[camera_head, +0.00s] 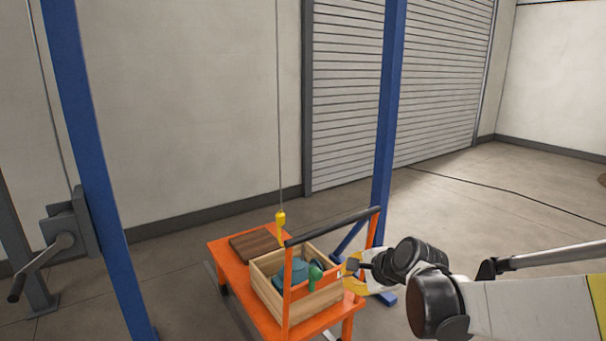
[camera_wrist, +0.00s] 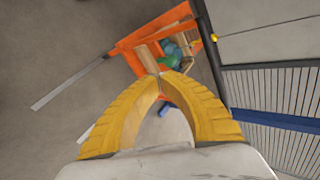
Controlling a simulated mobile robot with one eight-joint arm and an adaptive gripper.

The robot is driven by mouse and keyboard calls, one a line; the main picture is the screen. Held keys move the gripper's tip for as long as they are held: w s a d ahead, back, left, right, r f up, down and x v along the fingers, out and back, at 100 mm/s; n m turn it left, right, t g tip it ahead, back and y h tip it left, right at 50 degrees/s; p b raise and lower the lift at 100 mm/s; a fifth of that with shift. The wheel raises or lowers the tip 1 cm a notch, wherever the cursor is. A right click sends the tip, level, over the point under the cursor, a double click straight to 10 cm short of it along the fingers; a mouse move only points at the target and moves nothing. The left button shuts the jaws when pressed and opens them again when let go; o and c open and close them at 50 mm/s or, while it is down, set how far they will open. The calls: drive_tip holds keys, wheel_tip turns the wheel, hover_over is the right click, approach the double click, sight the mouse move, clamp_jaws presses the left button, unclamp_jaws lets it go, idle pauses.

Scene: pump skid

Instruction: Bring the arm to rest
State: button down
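My gripper (camera_wrist: 160,76) has two curved yellow fingers. In the wrist view their tips meet, with nothing seen held between them and bare floor showing through the gap behind the tips. In the head view my gripper (camera_head: 357,280) is at the right side of the orange cart, close to the wooden crate; whether it touches the cart or crate cannot be told. My arm reaches in from the right edge of the head view, and its dark wrist joint hides part of the floor.
The orange cart (camera_head: 222,256) carries a wooden crate (camera_head: 312,302) with teal and green items, and a brown block (camera_head: 254,243). A yellow hook (camera_head: 281,221) hangs on a cable above it. Blue posts (camera_head: 387,120) stand near. The floor at right is open, crossed by a dark cable.

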drive_tip(key=s+d+r+n+h, duration=0.1)
drive_tip(key=s+d+n, duration=0.3)
drive_tip(key=s, duration=0.9)
drive_tip(key=s+d+r+n+g+h, duration=0.1)
drive_tip(key=s+d+n+h, duration=0.2)
drive_tip(key=s+n, duration=0.7)
drive_tip(key=s+d, duration=0.1)
drive_tip(key=s, duration=0.3)
drive_tip(key=shift+n+h, duration=0.3)
drive_tip(key=shift+n, duration=0.1)
